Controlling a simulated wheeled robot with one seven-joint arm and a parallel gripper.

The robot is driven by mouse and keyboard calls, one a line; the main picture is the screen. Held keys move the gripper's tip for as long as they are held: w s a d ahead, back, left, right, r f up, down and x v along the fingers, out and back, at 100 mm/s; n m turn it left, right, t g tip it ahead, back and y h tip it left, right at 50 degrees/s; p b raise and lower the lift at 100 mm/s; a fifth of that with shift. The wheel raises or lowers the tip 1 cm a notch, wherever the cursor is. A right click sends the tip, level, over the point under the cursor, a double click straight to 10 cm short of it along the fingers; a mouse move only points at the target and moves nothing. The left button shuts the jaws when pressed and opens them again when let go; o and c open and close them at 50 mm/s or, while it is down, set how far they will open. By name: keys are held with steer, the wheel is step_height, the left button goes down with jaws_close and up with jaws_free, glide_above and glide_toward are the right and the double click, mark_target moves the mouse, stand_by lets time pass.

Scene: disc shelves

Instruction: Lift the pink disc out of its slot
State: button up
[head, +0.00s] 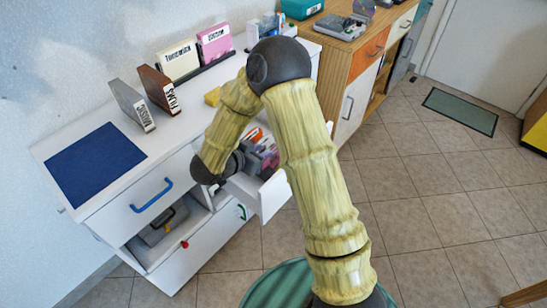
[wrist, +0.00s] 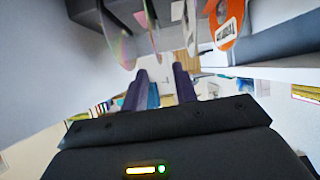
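My gripper (head: 262,160) is over an open white drawer (head: 273,196) of the cabinet, partly hidden by my arm in the head view. In the wrist view, my gripper (wrist: 162,76) has two dark purple fingers apart with nothing between them. Several discs stand on edge in a row beyond the fingertips: a silvery one (wrist: 119,34) at left, thin edge-on ones in the middle, and an orange one (wrist: 229,22) with a white label at right. The fingers appear apart from the discs.
Upright cases stand on the white cabinet top: grey (head: 132,105), brown (head: 158,89), cream (head: 179,60) and pink (head: 214,41). A blue mat (head: 95,163) lies at left. A wooden cabinet (head: 345,60) stands behind at right.

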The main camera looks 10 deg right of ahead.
steer(key=x, duration=0.5)
steer(key=shift+w+d+r+b, duration=0.15)
steer(key=shift+d+b, duration=0.05)
steer(key=shift+b, duration=0.1)
jaws_close()
